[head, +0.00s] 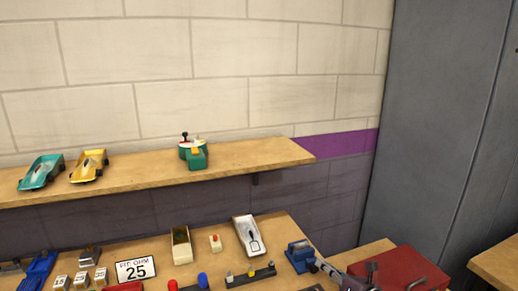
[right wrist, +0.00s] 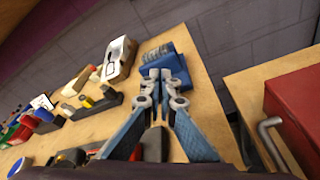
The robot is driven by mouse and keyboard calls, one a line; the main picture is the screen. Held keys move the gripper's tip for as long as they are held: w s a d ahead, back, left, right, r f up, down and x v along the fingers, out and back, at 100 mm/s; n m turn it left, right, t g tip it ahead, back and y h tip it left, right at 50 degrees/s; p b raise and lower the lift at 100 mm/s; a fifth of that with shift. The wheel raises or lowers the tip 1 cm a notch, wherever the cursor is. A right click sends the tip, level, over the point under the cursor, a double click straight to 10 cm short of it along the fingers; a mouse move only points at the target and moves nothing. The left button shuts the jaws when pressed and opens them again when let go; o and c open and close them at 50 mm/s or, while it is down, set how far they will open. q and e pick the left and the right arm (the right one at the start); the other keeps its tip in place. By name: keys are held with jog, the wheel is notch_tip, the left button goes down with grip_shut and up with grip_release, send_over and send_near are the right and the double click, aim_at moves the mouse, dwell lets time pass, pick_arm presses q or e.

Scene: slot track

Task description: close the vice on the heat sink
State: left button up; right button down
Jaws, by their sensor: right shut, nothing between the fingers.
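The blue vice (head: 297,258) stands near the right end of the bench; it also shows in the right wrist view (right wrist: 178,64). A small ridged bluish-grey part at its far side (right wrist: 157,51) may be the heat sink, but I cannot tell it clearly from the vice. My right gripper (head: 316,266) is at the near right side of the vice. In the right wrist view its fingertips (right wrist: 160,74) are together and empty, overlapping the near face of the vice. Contact cannot be told. My left gripper is not in view.
A red toolbox (head: 405,268) stands at the right. A shelf (head: 250,157) with toy cars runs above the bench.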

jog(key=shift+s+a+f, duration=0.15)
jog(key=shift+f, duration=0.2)
dwell(0.5)
jog(key=shift+f, duration=0.2)
jog(key=shift+s+f, duration=0.15)
jog(key=shift+f, duration=0.1)
dwell(0.5)
jog(key=shift+d+r+p, duration=0.3)
jog(key=shift+p, duration=0.1)
jog(key=shift+s+d, duration=0.15)
jog(key=shift+s, duration=0.05)
jog(key=shift+p+v, duration=0.55)
jog(key=shift+v, duration=1.95)
jog(key=shift+s+f, duration=0.1)
jog(key=shift+f, duration=0.05)
jog(key=shift+a, duration=0.2)
